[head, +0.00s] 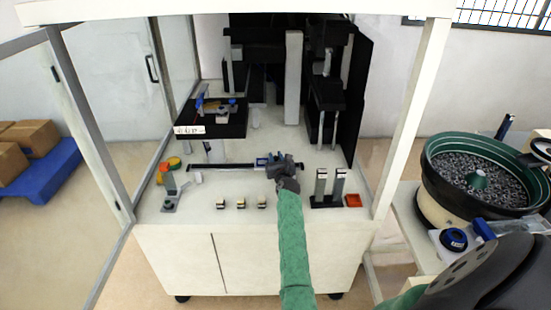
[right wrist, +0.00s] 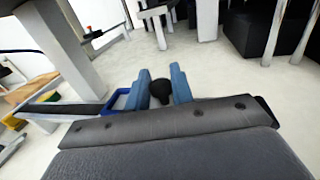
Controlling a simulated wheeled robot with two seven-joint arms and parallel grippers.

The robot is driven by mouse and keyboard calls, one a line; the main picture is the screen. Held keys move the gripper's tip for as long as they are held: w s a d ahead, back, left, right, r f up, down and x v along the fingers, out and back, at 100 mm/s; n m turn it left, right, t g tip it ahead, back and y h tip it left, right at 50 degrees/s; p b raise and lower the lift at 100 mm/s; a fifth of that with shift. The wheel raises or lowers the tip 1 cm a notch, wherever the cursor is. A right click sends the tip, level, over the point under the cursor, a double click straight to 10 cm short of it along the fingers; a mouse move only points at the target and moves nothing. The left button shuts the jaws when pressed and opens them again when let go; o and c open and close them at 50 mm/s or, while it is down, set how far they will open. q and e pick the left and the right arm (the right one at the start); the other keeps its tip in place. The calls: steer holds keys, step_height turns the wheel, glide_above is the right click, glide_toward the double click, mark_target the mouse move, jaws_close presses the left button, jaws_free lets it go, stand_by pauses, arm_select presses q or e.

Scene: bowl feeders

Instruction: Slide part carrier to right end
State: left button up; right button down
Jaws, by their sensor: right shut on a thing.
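The part carrier (head: 262,161) is a small blue piece on a thin black rail (head: 225,167) that runs left to right across the white table. In the head view it sits toward the right part of the rail, partly covered by my right gripper (head: 282,164). In the right wrist view the blue fingers of my right gripper (right wrist: 160,88) are closed around a black knob (right wrist: 160,91). The blue edge of the carrier (right wrist: 121,98) shows beside the left finger. The rail's right end is hard to make out behind my gripper. My left gripper is not in view.
Two upright silver posts (head: 330,185) on a black base and an orange tray (head: 353,200) stand right of my arm. Several small blocks (head: 240,203) lie in front of the rail. A grey bracket (head: 171,196) stands left. A black raised platform (head: 212,120) is behind.

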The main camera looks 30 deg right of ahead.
steer(key=s+d, duration=0.2)
steer(key=d, duration=0.2)
steer(key=shift+s+d+r, duration=0.1)
steer(key=shift+s+d, duration=0.25)
steer(key=shift+s, duration=0.05)
steer(key=shift+s+d, duration=0.1)
steer(key=shift+d, duration=0.1)
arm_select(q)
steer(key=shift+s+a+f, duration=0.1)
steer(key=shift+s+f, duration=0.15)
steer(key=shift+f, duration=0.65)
arm_select(e)
steer(key=c, duration=1.5)
jaws_free()
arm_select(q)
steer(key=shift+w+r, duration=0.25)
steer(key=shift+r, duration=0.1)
arm_select(e)
steer(key=shift+o, duration=1.2)
steer(key=shift+s+d, duration=0.1)
steer(key=shift+d, duration=0.05)
